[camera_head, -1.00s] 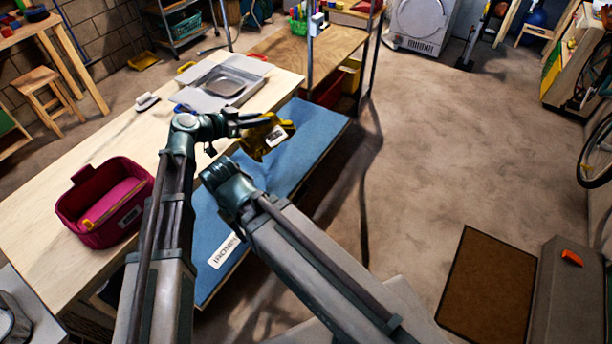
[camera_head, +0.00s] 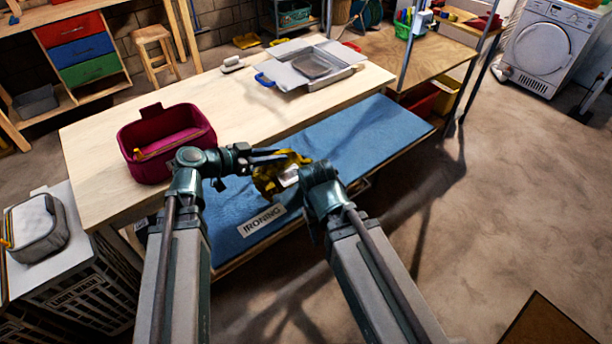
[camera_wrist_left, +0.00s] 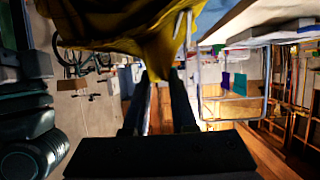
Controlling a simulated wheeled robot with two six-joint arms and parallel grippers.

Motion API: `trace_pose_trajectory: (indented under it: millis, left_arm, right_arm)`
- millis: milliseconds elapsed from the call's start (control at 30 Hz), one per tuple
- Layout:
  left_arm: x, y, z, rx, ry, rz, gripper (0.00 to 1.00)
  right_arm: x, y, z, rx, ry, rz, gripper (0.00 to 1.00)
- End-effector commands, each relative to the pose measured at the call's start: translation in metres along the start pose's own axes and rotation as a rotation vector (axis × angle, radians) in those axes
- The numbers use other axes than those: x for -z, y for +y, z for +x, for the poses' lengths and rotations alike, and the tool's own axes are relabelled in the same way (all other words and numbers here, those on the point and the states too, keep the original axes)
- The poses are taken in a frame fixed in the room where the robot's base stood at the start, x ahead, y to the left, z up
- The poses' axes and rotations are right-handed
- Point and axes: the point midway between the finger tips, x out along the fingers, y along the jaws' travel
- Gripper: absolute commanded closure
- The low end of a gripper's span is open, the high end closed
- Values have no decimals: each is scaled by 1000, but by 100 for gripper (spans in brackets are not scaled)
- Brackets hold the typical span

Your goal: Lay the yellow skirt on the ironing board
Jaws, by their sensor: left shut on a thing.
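The yellow skirt (camera_head: 266,184) hangs bunched from my left gripper (camera_head: 284,157), which is shut on it. A pale tag shows on the cloth. The skirt is over the middle of the blue ironing board (camera_head: 365,128); I cannot tell whether its lower part touches the board. In the left wrist view the yellow cloth (camera_wrist_left: 120,28) fills the upper left and runs down between the fingers. My right gripper (camera_head: 319,172) is just right of the skirt, over the board's front edge; its fingers are hidden.
The board, marked with an IRONING label (camera_head: 262,221), runs along the wooden table (camera_head: 240,105). On the table are a magenta basket (camera_head: 150,170) and a grey tray-like item (camera_head: 335,70).

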Motion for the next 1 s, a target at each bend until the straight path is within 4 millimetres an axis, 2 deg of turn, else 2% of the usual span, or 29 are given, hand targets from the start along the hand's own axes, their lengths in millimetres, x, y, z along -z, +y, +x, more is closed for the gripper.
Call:
trace_pose_trajectory:
  millis: [33, 100, 233, 367, 467, 800, 1000]
  left_arm:
    - [-16, 3, -9, 15, 2, -7, 100]
    - [-24, 2, -17, 26, 3, -12, 100]
    - [-30, 2, -24, 35, 3, -16, 100]
    - [-28, 0, -23, 35, 3, -15, 100]
    - [-25, -6, -11, 34, 3, -14, 100]
    - [-2, -38, 67, 34, 3, -14, 100]
    - [8, -49, 98, 35, 3, -15, 100]
  right_arm:
    - [1, -1, 12, 0, 0, 0, 50]
    - [1, -2, 16, 0, 0, 0, 50]
    - [1, -2, 19, 0, 0, 0, 50]
    - [1, -2, 18, 0, 0, 0, 50]
    - [1, -2, 20, 0, 0, 0, 50]
    - [2, -3, 28, 0, 0, 0, 50]
    - [2, -3, 31, 0, 0, 0, 50]
